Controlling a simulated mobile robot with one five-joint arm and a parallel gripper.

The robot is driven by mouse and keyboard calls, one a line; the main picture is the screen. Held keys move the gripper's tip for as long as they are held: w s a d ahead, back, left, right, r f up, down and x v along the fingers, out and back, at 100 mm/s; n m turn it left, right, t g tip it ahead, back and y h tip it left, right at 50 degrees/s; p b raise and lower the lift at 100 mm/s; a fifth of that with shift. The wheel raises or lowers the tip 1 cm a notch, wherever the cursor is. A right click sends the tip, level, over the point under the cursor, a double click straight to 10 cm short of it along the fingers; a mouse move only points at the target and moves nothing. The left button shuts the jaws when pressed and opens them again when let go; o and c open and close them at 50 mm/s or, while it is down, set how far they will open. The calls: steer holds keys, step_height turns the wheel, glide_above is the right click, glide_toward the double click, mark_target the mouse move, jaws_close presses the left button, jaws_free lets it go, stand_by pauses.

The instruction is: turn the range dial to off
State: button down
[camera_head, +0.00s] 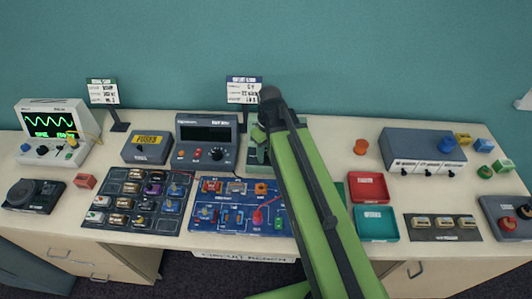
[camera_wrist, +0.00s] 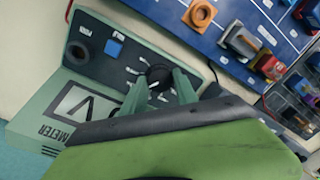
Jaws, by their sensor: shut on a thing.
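The green meter (camera_wrist: 50,100) has a sloped dark panel with white marks around a black range dial (camera_wrist: 158,73). In the wrist view my gripper (camera_wrist: 161,84) has its two green fingers on either side of the dial and is shut on it. The fingers cover part of the dial and some marks, so I cannot tell which setting it points to. In the head view the meter (camera_head: 252,150) stands at the back of the bench, mostly hidden behind my green arm. My gripper's tips are hidden there.
A blue circuit board (camera_head: 238,222) lies in front of the meter. A dark bench multimeter (camera_head: 207,140) stands to its left. Red (camera_head: 368,187) and teal (camera_head: 377,222) trays lie right of my arm. The meter panel also has a blue button (camera_wrist: 114,47) and a black socket (camera_wrist: 78,52).

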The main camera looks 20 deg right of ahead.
steer(key=shift+n, duration=3.3)
steer(key=c, duration=0.9)
jaws_free()
steer(key=shift+c, duration=0.2)
step_height(320, 180, up, 17)
steer(key=p, duration=1.7)
steer(key=shift+w+d+r, duration=0.2)
steer(key=shift+w+d, duration=0.05)
steer(key=shift+w, duration=0.2)
